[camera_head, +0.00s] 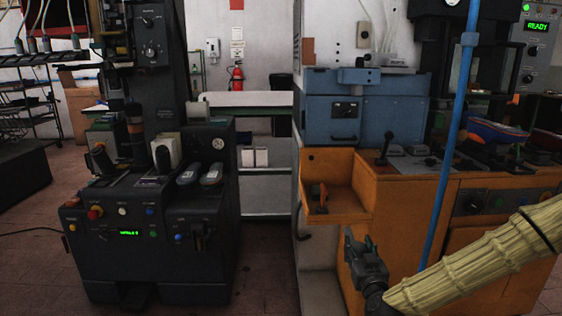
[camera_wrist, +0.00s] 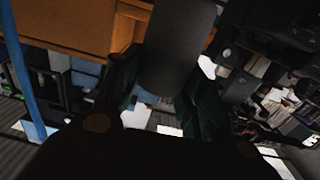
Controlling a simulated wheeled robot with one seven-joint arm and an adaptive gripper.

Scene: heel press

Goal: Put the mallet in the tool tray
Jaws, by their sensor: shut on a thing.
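My gripper (camera_head: 355,243) is low in front of the orange cabinet in the head view, below an open orange tray (camera_head: 347,203). In the wrist view its fingers (camera_wrist: 160,85) are shut on a dark grey, rounded block, which looks like the head of the mallet (camera_wrist: 178,55). The handle cannot be made out. In the head view the mallet is too dark to tell from the gripper. The tray juts from the cabinet's left end and holds a small reddish-brown item (camera_head: 318,198).
A blue upright pole (camera_head: 447,150) stands right of my gripper, near my forearm. A blue box unit (camera_head: 333,112) rises behind the tray. A dark machine (camera_head: 145,235) stands at left. The floor between the machines is clear.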

